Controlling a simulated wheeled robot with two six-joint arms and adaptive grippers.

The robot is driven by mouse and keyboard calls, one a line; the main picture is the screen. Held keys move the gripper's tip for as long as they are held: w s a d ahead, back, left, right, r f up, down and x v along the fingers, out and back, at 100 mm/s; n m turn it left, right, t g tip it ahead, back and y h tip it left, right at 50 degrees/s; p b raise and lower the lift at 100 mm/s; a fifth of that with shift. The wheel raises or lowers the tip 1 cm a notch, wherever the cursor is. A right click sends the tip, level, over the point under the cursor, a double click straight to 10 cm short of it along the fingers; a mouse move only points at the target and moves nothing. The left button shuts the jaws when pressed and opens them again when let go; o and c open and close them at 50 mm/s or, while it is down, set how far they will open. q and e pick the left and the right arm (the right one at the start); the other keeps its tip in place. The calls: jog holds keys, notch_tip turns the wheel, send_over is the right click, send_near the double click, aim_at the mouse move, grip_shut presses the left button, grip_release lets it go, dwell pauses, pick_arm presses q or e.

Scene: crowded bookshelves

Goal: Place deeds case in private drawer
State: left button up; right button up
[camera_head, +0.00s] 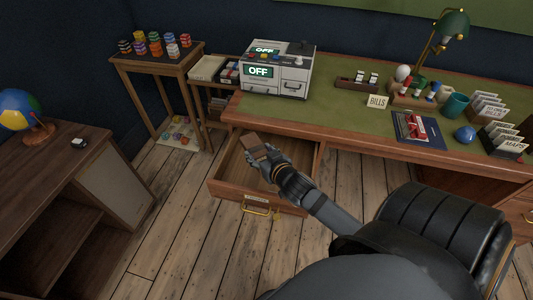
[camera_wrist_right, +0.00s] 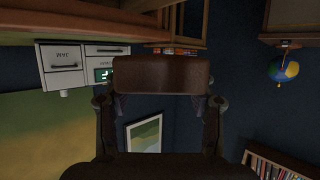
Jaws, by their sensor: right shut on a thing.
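My right gripper (camera_head: 272,167) is shut on a small brown case (camera_head: 257,149), which I take to be the deeds case. In the right wrist view the case (camera_wrist_right: 162,75) spans between the two fingers of the gripper (camera_wrist_right: 160,100). An open wooden drawer (camera_head: 228,182) juts out from the desk's left end, with a brass handle on its front. In the head view the gripper and the case appear over the drawer's opening. I cannot tell how high above the drawer floor the case is. My left gripper does not show.
A black chair (camera_head: 440,220) stands in front. Bare floorboards lie left of the drawer.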

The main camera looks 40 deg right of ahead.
jog(key=f, duration=0.1)
jog(key=s+f+b, duration=0.1)
jog(key=f, duration=0.1)
jog(key=shift+a+f, duration=0.15)
jog(key=shift+s+f+y+b, duration=0.15)
jog(key=shift+s+y+b, duration=0.2)
jog(key=shift+b, duration=0.1)
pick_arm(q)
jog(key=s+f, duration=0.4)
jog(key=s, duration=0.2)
pick_arm(e)
jog(key=w+d+f+b, duration=0.4)
jog(key=w+d+f, duration=0.5)
jog(key=shift+w+d+f, duration=0.1)
jog(key=shift+w+d, duration=0.1)
jog(key=shift+w+d+f, duration=0.1)
notch_tip(320, 180, down, 4)
jog(key=shift+w+d+r+b, duration=0.15)
jog(key=shift+r+b, duration=0.1)
jog(key=shift+b, duration=0.45)
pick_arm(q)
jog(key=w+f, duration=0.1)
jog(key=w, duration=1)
